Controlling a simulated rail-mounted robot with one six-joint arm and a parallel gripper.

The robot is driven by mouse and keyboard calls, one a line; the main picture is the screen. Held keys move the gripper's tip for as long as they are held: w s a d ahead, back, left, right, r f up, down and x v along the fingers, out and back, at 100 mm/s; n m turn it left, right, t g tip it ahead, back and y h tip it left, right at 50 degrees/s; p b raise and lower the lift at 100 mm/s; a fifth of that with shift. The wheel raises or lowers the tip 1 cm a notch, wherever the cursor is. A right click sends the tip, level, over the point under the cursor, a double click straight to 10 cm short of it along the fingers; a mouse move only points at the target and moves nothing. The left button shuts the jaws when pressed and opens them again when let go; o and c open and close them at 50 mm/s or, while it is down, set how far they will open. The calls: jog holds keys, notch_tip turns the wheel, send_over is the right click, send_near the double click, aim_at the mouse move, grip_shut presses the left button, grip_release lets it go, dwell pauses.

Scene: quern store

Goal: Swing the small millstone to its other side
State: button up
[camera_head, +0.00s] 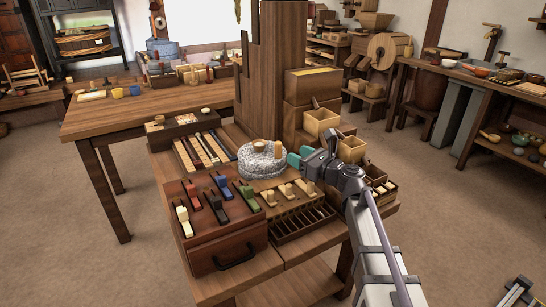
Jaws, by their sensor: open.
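The small millstone (262,164) is a grey speckled round stone on the wooden table (239,275). It has a round wooden piece (259,144) on its top and a peg-like piece standing at its right side. My gripper (295,158) comes in from the right, with greenish fingertips close to the right side of the stone, near the peg. The gripper is open. I cannot tell from this view whether the fingers touch the peg or stone.
A reddish wooden box (229,236) with coloured pieces stands in front of the millstone. A slotted rack (303,218) lies front right. A tall stepped wooden column (280,75) and open boxes (320,122) stand behind. Long slats (203,151) lie left, leaving little free table.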

aim_at(281, 147)
jog(key=x, duration=1)
jog(key=shift+w+a, duration=0.25)
grip_shut()
